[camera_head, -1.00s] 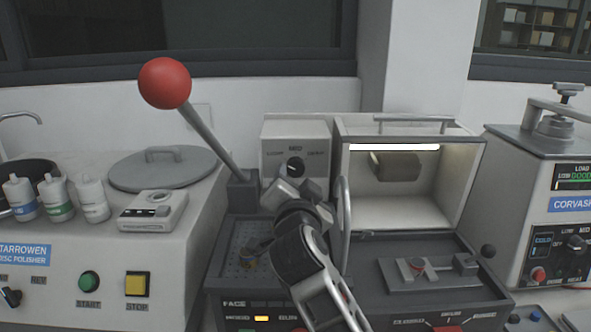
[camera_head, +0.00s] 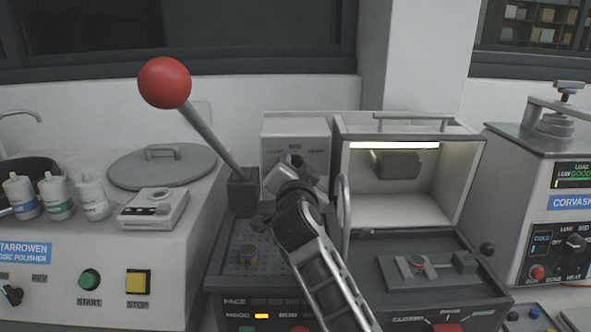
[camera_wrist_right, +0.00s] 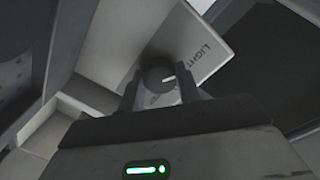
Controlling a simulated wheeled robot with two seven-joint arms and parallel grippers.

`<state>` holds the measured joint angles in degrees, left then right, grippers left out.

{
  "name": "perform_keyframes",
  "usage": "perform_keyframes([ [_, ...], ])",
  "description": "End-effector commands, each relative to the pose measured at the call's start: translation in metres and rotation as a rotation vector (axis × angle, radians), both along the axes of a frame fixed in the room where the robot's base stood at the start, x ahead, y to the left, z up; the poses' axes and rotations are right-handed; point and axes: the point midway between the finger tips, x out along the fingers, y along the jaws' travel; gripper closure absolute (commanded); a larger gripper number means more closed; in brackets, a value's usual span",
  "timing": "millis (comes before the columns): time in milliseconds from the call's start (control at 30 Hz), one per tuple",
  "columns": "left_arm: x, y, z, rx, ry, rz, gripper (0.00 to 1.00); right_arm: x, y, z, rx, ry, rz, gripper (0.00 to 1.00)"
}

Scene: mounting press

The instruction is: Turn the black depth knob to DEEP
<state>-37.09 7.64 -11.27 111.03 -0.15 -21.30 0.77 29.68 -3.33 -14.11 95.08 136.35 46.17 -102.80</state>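The black depth knob (camera_wrist_right: 158,73) shows in the right wrist view on a pale panel with the word LIGHT beside it. A short white mark on it points right in that view. The right gripper's fingers (camera_wrist_right: 159,94) stand on either side of the knob, open; contact is not clear. In the head view my right gripper (camera_head: 297,172) is in front of the pale panel box (camera_head: 275,134) with the LIGHT, MID and DEEP labels, and it mostly hides the knob. My left gripper is not in view.
A lever with a red ball (camera_head: 165,83) rises left of the panel box. A lit open chamber (camera_head: 397,212) stands right of it, with a vertical handle (camera_head: 343,210) close beside my right arm.

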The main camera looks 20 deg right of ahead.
Motion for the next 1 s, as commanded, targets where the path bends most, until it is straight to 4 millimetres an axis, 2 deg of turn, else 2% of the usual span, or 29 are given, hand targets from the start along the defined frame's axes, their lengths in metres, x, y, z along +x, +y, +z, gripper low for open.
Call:
perform_keyframes([
  [367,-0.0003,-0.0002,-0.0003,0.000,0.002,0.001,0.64,-0.0002,-0.0001,-0.0008,0.096,-0.025,-0.001,0.89],
  [1000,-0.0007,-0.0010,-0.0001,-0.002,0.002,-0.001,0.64,-0.0001,0.0004,-0.0005,0.645,-0.183,-0.001,0.89],
])
